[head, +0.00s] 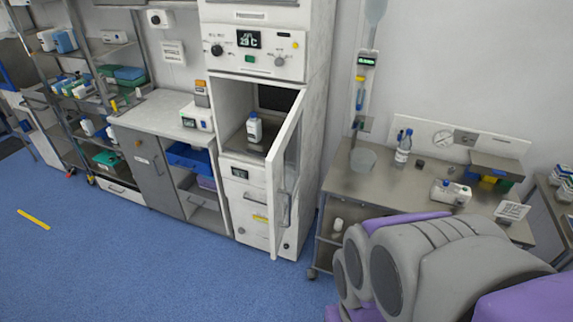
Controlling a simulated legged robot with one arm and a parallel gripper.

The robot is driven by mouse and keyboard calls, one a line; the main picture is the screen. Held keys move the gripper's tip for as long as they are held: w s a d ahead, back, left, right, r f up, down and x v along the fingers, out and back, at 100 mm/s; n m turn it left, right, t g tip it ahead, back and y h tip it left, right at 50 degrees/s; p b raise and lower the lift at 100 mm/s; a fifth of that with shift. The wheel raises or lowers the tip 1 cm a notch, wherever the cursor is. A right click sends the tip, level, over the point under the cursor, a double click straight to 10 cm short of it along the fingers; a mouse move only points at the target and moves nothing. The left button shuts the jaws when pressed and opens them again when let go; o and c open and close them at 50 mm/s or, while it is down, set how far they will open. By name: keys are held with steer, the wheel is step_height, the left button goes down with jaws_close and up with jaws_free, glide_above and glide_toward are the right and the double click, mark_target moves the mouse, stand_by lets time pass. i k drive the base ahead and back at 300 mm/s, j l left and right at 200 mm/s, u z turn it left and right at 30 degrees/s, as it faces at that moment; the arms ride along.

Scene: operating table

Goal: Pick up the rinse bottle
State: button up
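Several bottles are in view, and I cannot read their labels to tell which is the rinse bottle. A clear bottle with a pale label (403,148) stands upright on the steel table (375,187) at the right. A white container with a dark label (450,193) is on the same table, nearer the front. My gripper is not visible.
The cabinet's glass door (287,180) stands open toward me. A glass bowl (362,159) and coloured bins (494,174) are on the steel table. Large grey and purple shapes block the lower right. Shelves (75,95) line the left. The blue floor (120,255) is mostly clear.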

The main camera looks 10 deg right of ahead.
mark_target(253, 124)
steer(key=i+j+z, duration=0.1)
steer(key=i+j, duration=0.15)
steer(key=i+j+z, duration=0.15)
steer(key=j, duration=0.25)
steer(key=i+j+z, duration=0.1)
steer(key=i+j, duration=0.25)
steer(key=i+j+z, duration=0.15)
steer(key=j, duration=0.25)
steer(key=i+j+z, duration=0.1)
steer(key=i+j, duration=0.2)
steer(key=i+j+z, duration=0.15)
steer(key=j, duration=0.4)
steer(key=i+j+z, duration=0.1)
steer(key=j, duration=0.35)
steer(key=i+j+z, duration=0.15)
steer(key=j, duration=0.3)
steer(key=i, duration=0.1)
